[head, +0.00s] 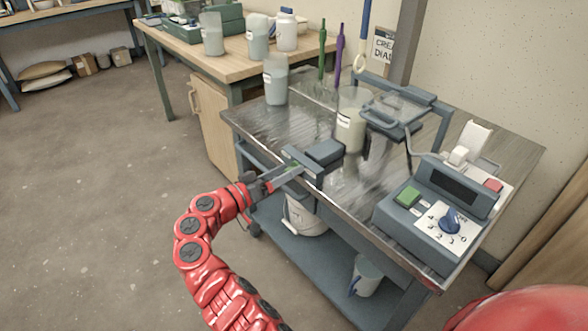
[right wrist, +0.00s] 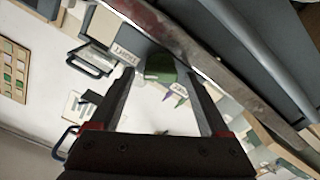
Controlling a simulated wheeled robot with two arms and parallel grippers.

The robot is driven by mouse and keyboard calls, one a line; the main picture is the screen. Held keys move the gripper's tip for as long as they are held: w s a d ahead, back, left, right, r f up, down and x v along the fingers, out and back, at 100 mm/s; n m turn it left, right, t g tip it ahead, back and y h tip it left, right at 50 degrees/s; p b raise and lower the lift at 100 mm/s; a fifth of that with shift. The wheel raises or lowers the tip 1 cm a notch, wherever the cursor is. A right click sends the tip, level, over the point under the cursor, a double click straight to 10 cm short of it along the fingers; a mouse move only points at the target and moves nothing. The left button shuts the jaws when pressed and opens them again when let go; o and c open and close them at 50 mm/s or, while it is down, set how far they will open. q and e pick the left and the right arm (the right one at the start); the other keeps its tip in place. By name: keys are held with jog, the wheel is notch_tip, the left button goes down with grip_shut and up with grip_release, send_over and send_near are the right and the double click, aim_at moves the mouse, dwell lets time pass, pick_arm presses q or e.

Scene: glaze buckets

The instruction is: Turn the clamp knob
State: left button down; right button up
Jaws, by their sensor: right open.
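A grey clamp (head: 325,152) sits on the front edge of the metal-topped bench. A dark green piece, which looks like its knob (head: 293,165), shows at the clamp's outer side. In the right wrist view the green knob (right wrist: 160,66) lies between and just beyond my fingertips. My right gripper (head: 283,176) reaches the clamp from the left, with its fingers open (right wrist: 160,78) on either side of the knob. I cannot tell if a finger touches it. The fingers partly hide the knob in the head view. My left gripper is not in view.
A control box (head: 440,200) with a green button and blue dial stands at the bench's right. A bucket (head: 351,120) stands behind the clamp, another (head: 275,80) farther back. A white bucket (head: 305,213) is on the lower shelf. Floor on the left is clear.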

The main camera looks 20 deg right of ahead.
grip_shut()
dwell(0.4)
jog(key=shift+r, duration=0.1)
